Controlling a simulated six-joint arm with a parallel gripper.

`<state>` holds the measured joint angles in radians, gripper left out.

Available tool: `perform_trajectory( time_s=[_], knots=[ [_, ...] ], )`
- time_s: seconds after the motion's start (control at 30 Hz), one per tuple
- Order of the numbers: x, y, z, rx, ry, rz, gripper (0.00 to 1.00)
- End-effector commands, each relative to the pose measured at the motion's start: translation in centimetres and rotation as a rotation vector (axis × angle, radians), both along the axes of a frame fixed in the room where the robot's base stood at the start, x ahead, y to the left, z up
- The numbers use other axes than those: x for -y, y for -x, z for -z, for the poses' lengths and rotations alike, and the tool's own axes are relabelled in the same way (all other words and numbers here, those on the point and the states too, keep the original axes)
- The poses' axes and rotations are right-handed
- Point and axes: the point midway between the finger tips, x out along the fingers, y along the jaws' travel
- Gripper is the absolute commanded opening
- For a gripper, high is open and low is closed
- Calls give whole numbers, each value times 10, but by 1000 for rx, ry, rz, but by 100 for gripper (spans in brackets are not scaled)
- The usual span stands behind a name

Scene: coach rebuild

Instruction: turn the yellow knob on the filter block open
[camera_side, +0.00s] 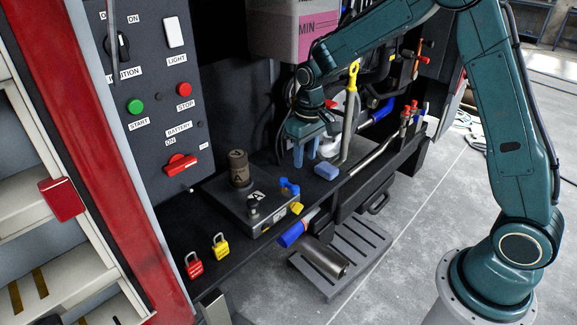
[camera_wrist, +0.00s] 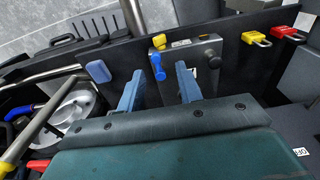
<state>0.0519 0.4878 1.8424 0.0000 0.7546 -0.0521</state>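The filter block (camera_side: 228,205) is a dark grey box on the black shelf, with a dark cylinder marked A and a black knob on top. The yellow knob (camera_side: 297,208) is on its right end, near a blue handle (camera_side: 288,187). In the wrist view the yellow knob (camera_wrist: 158,41) and blue handle (camera_wrist: 157,65) show at the near end of the block (camera_wrist: 200,52). My gripper (camera_side: 306,153) is open and empty, with blue fingers pointing down, up and to the right of the block. In the wrist view my fingers (camera_wrist: 158,85) are apart, and the yellow knob is beyond them, untouched.
A blue sponge (camera_side: 326,171) lies on the shelf right of the block. A red padlock (camera_side: 194,265) and a yellow padlock (camera_side: 220,246) lie left of it. A yellow-headed grey-handled tool (camera_side: 350,110) stands close to my gripper. A pipe runs along the shelf's right part.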

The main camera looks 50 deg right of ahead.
Motion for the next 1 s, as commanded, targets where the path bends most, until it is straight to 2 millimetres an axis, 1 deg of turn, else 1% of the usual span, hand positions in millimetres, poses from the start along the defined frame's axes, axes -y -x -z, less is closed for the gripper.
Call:
perform_trajectory(
  time_s=[0.1,0.6,0.8,1.0],
  knots=[
    [-1,7,-14,17,1,0,35],
    [-6,37,-63,78,3,0,35],
    [-8,51,-80,101,3,0,35],
    [-9,62,-92,118,4,0,35]
  ],
)
